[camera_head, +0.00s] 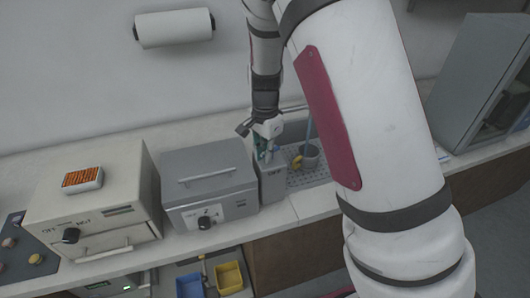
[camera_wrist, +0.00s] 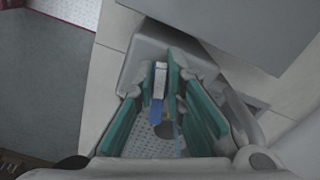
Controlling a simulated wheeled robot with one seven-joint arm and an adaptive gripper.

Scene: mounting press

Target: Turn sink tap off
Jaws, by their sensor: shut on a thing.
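The sink tap's handle appears as a small white-and-blue piece (camera_wrist: 160,80) in the wrist view, on a grey block-shaped body. My gripper (camera_wrist: 163,95), with green finger pads, is shut around this piece; the fingers partly hide it. In the head view my gripper (camera_head: 266,150) points down over a grey upright block (camera_head: 272,187) at the sink's left side. The sink's perforated drain (camera_head: 312,175) lies to its right. A grey mug with a yellow handle (camera_head: 311,157) stands there under a thin blue vertical strip (camera_head: 309,124). I cannot tell whether the strip is water.
A grey box with a dial (camera_head: 210,190) stands close left of the block. A beige oven-like machine (camera_head: 92,205) is further left. A large grey cabinet (camera_head: 480,80) stands at right. Blue (camera_head: 190,286) and yellow bins (camera_head: 229,278) sit below the counter. A paper roll (camera_head: 174,28) is on the wall.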

